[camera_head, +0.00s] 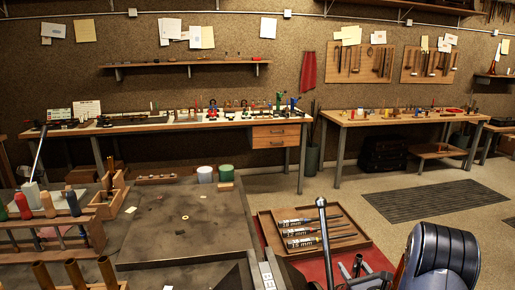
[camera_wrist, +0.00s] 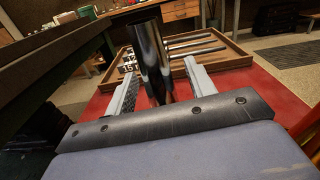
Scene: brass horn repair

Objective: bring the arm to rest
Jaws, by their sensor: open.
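My gripper (camera_wrist: 162,70) shows in the wrist view with its two grey fingers spread apart. A dark, shiny upright metal tube (camera_wrist: 152,45) stands between or just beyond the fingers. A gap shows between the tube and the right finger; whether the left finger touches it I cannot tell. Beyond the fingertips lies a wooden tray (camera_wrist: 235,62) with several metal rods in it. The head view shows the same tray (camera_head: 268,226) with size-marked rods (camera_head: 315,232). I cannot make out my fingers in the head view.
A red surface (camera_head: 375,257) lies under the tray. A dark-topped bench (camera_head: 165,240) with wooden racks (camera_head: 85,232) stands at the left. A thin rod with a ball end (camera_head: 322,215) rises near the tray. Open floor and a grey mat (camera_head: 435,200) lie to the right.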

